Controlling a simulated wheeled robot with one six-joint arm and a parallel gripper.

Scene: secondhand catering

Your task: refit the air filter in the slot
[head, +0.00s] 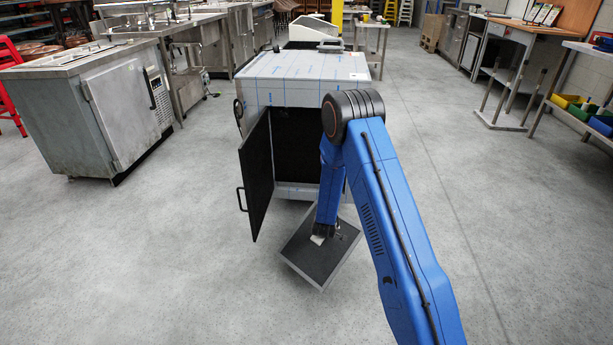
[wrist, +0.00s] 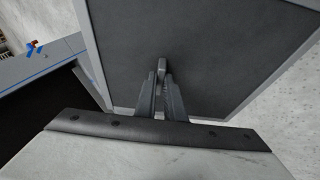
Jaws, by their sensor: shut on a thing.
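The air filter is a dark square panel with a light grey frame (head: 310,262). In the head view it hangs tilted in front of the cabinet, below my gripper (head: 322,236). In the wrist view the filter (wrist: 205,50) fills the upper middle, and my gripper (wrist: 162,85) is shut on a small grey tab on its face. The cabinet (head: 300,68) has a pale top with blue lines. Its dark door (head: 256,175) stands open to the left, and the opening (head: 297,150) behind is dark. My arm hides its right part, and I cannot make out the slot inside.
A steel counter with a fridge door (head: 125,105) stands at left. A wooden-topped table (head: 525,30) and a shelf with coloured bins (head: 585,110) stand at right. The grey floor (head: 130,270) is clear around the filter. The open door's handle (head: 240,198) sticks out leftwards.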

